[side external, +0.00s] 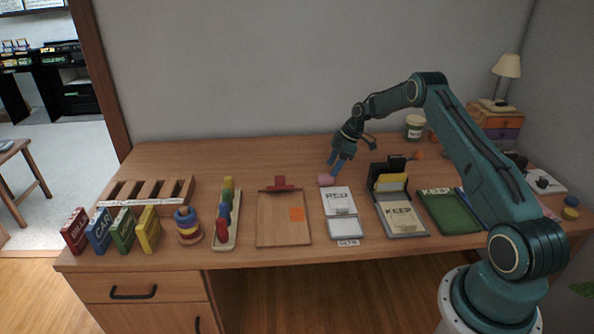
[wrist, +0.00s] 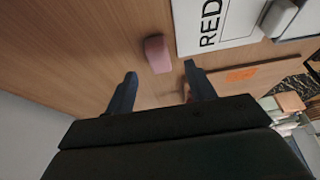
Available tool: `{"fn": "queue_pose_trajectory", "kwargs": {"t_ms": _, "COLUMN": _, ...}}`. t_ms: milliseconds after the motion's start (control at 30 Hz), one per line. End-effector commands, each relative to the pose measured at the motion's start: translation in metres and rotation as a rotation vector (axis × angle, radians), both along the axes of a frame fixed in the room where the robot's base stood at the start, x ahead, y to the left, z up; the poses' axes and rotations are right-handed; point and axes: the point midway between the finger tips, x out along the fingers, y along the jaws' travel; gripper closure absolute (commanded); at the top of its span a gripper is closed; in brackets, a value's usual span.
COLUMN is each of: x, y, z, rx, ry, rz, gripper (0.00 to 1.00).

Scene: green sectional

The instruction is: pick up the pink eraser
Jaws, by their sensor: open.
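The pink eraser (side external: 326,180) lies on the wooden desk, just behind the white RED card (side external: 338,198) in the side view. In the wrist view the eraser (wrist: 157,54) is a small pink block beyond my fingertips, nearer the right one. My gripper (side external: 338,166) is above the desk, close to the eraser and a little right of it. In the wrist view my gripper (wrist: 161,72) is open, with its two dark fingers apart and nothing held. The RED card (wrist: 214,22) shows close to the eraser's right. I cannot tell the exact fingertip height.
A clipboard (side external: 269,230) with an orange note lies left of the card. A black card holder (side external: 390,172) and a KEEP box (side external: 404,218) stand to the right, then a green tray (side external: 463,222). Bare desk lies behind and left of the eraser.

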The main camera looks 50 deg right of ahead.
Motion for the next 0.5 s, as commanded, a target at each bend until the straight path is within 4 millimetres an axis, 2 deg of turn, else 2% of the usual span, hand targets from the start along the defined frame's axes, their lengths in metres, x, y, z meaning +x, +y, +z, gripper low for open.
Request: {"fn": "queue_pose_trajectory", "kwargs": {"t_ms": 500, "x": 0.014, "y": 0.013, "z": -0.044, "rx": 0.000, "ry": 0.001, "rz": 0.000, "gripper": 0.45}}
